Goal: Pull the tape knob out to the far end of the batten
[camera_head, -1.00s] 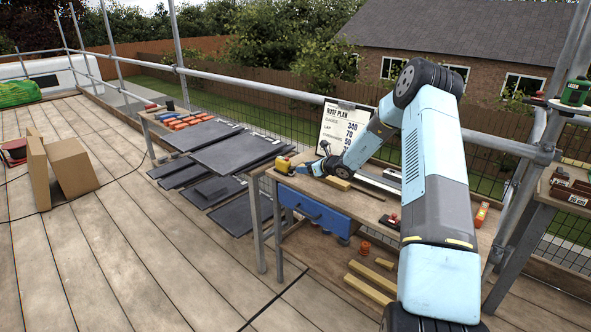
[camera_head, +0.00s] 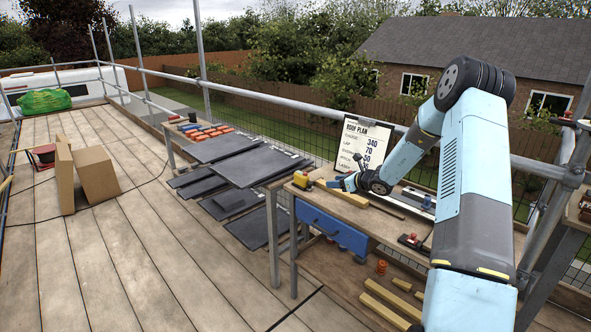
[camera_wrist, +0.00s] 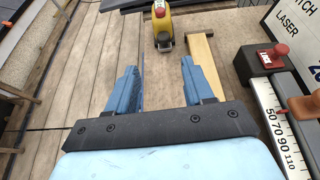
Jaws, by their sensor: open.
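The yellow tape case (camera_head: 301,180) sits at the left end of the workbench. In the wrist view the tape case (camera_wrist: 162,30) stands ahead of my fingers, with a red knob (camera_wrist: 159,9) on top and a dark foot in front. The pale wooden batten (camera_head: 345,194) lies on the bench beside the case; in the wrist view the batten (camera_wrist: 209,62) runs partly behind my right finger. My gripper (camera_head: 337,183) is above the batten, a short way right of the case. In the wrist view my gripper's blue fingers (camera_wrist: 163,78) are spread wide with nothing between them.
A black block with a red knob (camera_wrist: 270,58) and a white numbered scale (camera_wrist: 275,110) lie right of the batten. The roof plan board (camera_head: 362,148) stands behind the bench. Grey slates (camera_head: 255,165) lie beyond its left end. The deck (camera_head: 150,230) is mostly clear.

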